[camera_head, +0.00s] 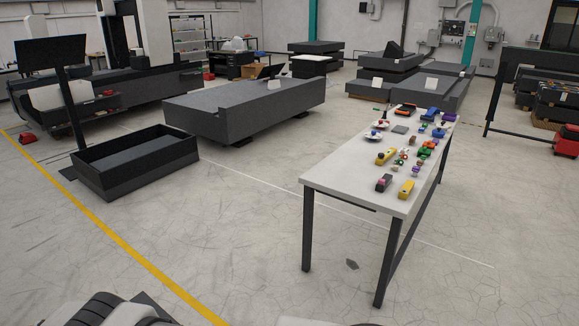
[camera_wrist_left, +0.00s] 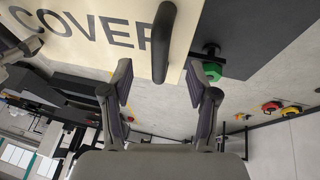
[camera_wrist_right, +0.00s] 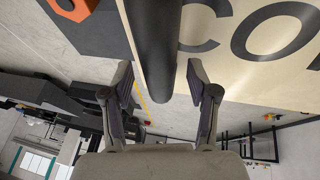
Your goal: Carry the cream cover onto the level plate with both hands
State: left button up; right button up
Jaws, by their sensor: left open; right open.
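The cream cover (camera_wrist_left: 95,30), lettered COVER, fills the top of the left wrist view and shows at upper right in the right wrist view (camera_wrist_right: 240,60). A dark bar handle (camera_wrist_left: 163,35) stands at one side of it, between the spread fingers of my left gripper (camera_wrist_left: 160,80). Another dark bar handle (camera_wrist_right: 155,50) lies between the spread fingers of my right gripper (camera_wrist_right: 160,80). Both grippers are open, with gaps beside the bars. The head view shows neither the cover nor the fingers. I cannot tell which surface is the level plate.
Dark flat surfaces flank the cover in the left wrist view (camera_wrist_left: 255,30) and right wrist view (camera_wrist_right: 95,30). A green round part (camera_wrist_left: 212,71) is near one. In the head view, a white table (camera_head: 330,184) holds several small items; an open black bin (camera_head: 135,182) stands left.

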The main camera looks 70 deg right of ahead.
jog(key=v, duration=0.7)
jog(key=shift+r, duration=0.25)
dwell(0.7)
pick_arm(q)
jog(key=shift+r, duration=0.1)
jog(key=v, duration=1.1)
jog(key=shift+a+r, duration=0.15)
jog(key=shift+r, duration=0.15)
jog(key=shift+s, duration=0.1)
jog(key=shift+s, duration=0.1)
pick_arm(e)
jog(key=v, duration=1.2)
jog(key=shift+f, duration=0.1)
